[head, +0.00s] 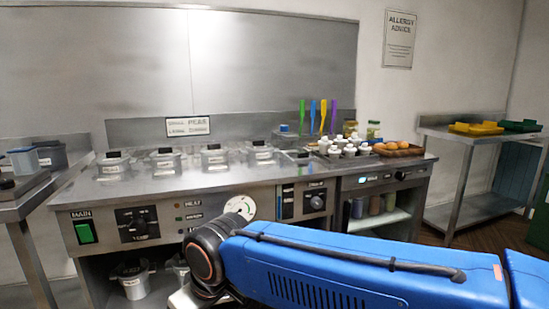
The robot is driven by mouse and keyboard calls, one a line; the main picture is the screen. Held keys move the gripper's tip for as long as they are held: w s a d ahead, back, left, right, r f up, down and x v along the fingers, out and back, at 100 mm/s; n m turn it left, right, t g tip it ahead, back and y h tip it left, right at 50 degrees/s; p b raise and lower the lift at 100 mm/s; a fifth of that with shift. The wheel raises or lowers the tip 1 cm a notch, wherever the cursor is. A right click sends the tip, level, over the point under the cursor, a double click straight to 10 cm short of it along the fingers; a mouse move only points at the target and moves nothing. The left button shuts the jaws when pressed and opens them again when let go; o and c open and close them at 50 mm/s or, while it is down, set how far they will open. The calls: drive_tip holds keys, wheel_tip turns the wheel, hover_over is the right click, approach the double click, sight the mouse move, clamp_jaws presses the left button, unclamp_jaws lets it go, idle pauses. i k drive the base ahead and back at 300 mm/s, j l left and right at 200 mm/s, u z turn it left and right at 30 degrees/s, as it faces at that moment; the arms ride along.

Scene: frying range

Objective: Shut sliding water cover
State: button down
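The steel frying range (170,200) stands ahead of me. Its control panel has a green switch (84,232), knobs and a round gauge (240,207). A narrow upright slot with a blue part (287,201) is at the panel's right end. A small dark-edged rectangular inset (299,157) lies in the top right of the lidded pots. I cannot tell which part is the sliding water cover, or whether it is open. My blue arm crosses the lower right in front of the range. My gripper is not in view.
Several lidded pots (166,161) line the worktop. White-topped shakers (348,147), coloured upright utensils (323,116) and a tray of round brown items (398,149) crowd its right end. A steel side table (475,134) stands at right, another (22,203) at left.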

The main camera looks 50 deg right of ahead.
sight(302, 156)
drive_tip(key=z, duration=1.65)
